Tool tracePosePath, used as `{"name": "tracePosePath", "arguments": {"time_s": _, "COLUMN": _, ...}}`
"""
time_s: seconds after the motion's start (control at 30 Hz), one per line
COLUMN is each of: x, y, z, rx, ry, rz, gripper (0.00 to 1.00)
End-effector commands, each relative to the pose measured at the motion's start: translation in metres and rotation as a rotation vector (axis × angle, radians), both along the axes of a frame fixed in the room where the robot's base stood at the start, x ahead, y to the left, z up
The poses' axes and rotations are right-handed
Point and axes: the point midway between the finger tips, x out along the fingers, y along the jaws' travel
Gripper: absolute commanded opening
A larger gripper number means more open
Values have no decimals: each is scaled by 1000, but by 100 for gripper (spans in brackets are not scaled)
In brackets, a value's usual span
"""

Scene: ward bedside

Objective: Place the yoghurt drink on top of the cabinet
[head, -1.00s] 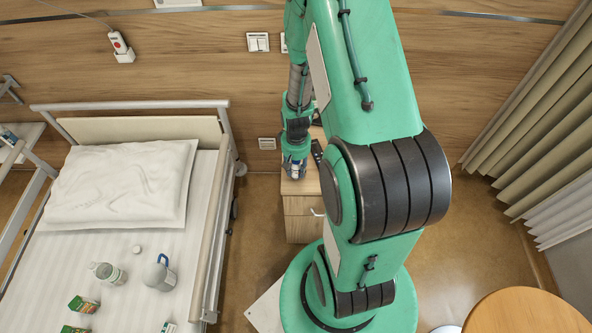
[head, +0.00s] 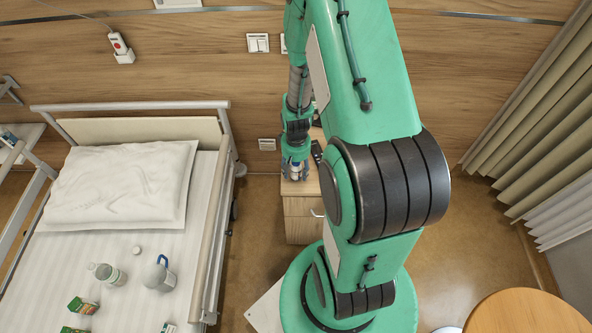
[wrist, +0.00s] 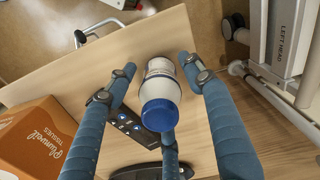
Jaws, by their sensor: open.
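The yoghurt drink (wrist: 160,92), a white bottle with a blue cap, stands on the wooden top of the bedside cabinet (wrist: 100,72) in the wrist view. In the head view the bottle (head: 295,172) shows small at the end of my arm, over the cabinet (head: 303,206). My gripper (wrist: 160,72) is open, with one blue finger on each side of the bottle and a third below it in the picture. Gaps show between the two upper fingertips and the bottle. In the head view my gripper (head: 296,160) is partly blocked by my own arm.
A tissue box (wrist: 38,140) stands on the cabinet at the left of the wrist view. A dark remote (wrist: 135,123) lies close beside the bottle, with another dark object (wrist: 150,171) nearer the bottom. The bed (head: 130,215) holds several items left of the cabinet.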

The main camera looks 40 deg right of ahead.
Motion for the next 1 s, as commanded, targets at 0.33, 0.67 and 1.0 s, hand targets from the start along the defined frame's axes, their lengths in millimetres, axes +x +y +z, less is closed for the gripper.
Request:
{"name": "tracePosePath", "arguments": {"time_s": 0.33, "x": 1, "y": -1, "z": 33, "rx": -1, "ry": -3, "rz": 0, "gripper": 52}}
{"name": "tracePosePath", "arguments": {"time_s": 0.67, "x": 1, "y": -1, "z": 88, "rx": -1, "ry": -3, "rz": 0, "gripper": 52}}
{"name": "tracePosePath", "arguments": {"time_s": 1.0, "x": 0, "y": 0, "z": 119, "rx": 0, "ry": 0, "rz": 0, "gripper": 52}}
